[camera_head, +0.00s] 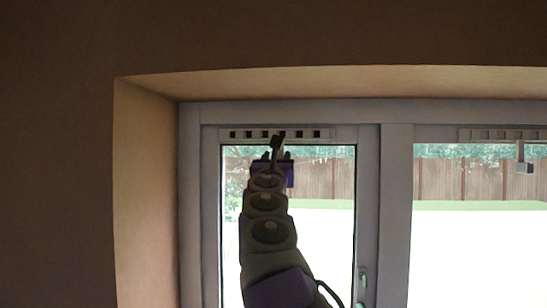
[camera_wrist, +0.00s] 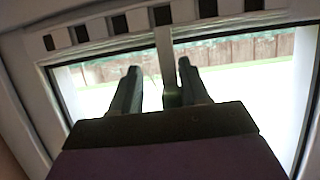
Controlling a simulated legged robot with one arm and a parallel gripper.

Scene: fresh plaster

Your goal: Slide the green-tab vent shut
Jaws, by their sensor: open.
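The vent (camera_head: 309,133) is a pale strip with a row of dark slots at the top of the left window. It also shows in the wrist view (camera_wrist: 97,29). A pale stem hangs from it, with a dark green tab (camera_wrist: 173,97) at its lower end. My gripper (camera_head: 276,156) is raised in front of the left window, just below the vent. In the wrist view my gripper (camera_wrist: 158,67) is open, its fingers on either side of the stem and tab. The tab is closer to the right finger; contact cannot be told. In the head view my arm hides the tab.
A second vent (camera_head: 500,134) tops the right window, with a hanging stem and a grey-blue tab (camera_head: 525,168). The window frame's mullion (camera_head: 396,220) stands between the panes. A green window handle (camera_head: 363,282) is at lower right of the left sash. The plaster reveal (camera_head: 145,190) borders the left.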

